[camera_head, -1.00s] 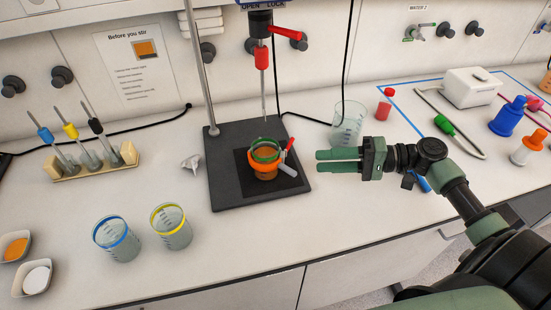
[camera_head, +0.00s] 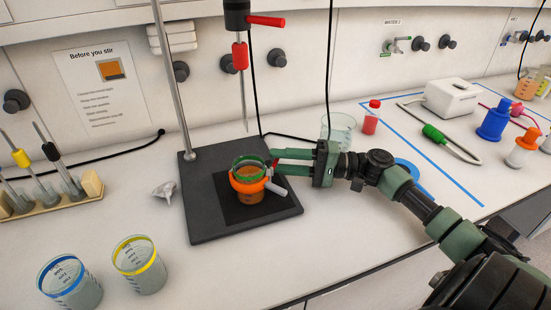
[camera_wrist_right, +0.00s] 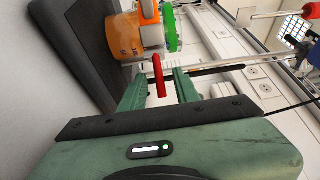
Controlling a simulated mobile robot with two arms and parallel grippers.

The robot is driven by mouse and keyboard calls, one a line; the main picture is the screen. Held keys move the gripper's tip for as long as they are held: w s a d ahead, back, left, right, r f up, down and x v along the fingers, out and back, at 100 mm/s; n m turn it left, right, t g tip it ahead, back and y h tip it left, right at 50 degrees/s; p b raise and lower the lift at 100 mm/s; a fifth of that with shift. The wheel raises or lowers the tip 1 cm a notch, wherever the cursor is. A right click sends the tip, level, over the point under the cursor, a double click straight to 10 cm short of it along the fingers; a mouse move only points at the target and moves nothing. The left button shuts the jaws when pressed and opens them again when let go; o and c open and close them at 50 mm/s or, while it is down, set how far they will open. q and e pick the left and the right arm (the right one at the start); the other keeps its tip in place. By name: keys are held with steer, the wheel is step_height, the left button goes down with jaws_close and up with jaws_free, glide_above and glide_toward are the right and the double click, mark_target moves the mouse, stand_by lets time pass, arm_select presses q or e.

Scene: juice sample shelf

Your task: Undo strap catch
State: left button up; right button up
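A beaker of orange liquid (camera_head: 249,197) with a green rim band (camera_head: 243,160) stands on the black stirrer stand. An orange strap (camera_head: 243,185) goes around it. The strap catch has a grey part (camera_head: 275,188) and a red lever (camera_head: 274,167), on the side facing my right gripper. My right gripper (camera_head: 277,161) reaches in from the right at the height of the strap. In the right wrist view, its two fingers are apart, with the red lever (camera_wrist_right: 158,75) between them. I cannot tell if either finger touches the lever. My left gripper is out of view.
The stand's base (camera_head: 210,228) carries an upright rod (camera_head: 175,90), and a thin shaft hangs above the beaker. An empty beaker (camera_head: 338,128) stands behind my right gripper. Blue-banded (camera_head: 70,283) and yellow-banded (camera_head: 140,265) beakers stand front left. The counter in front of the stand is clear.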

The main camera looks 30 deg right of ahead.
steer(key=shift+w+a, duration=0.35)
steer(key=shift+a, duration=0.25)
jaws_close()
steer(key=shift+r+p, duration=0.15)
steer(key=shift+p, duration=0.35)
steer(key=m+t+h+p, duration=0.2)
steer(key=p, duration=0.1)
steer(key=shift+s+d+r+m+t+h, duration=0.15)
steer(key=shift+s+m+t+h, duration=0.15)
steer(key=shift+s+t, duration=0.1)
steer(key=shift+s+d+f+m+t+h+p, duration=0.1)
steer(key=shift+f+m+t+h+p, duration=0.05)
steer(key=shift+m+t+h+p, duration=0.45)
steer(key=shift+s+d+f+m+t+h+p, duration=0.1)
steer(key=shift+m+t+h+p, duration=0.25)
steer(key=shift+h, duration=0.35)
steer(key=shift+f, duration=0.1)
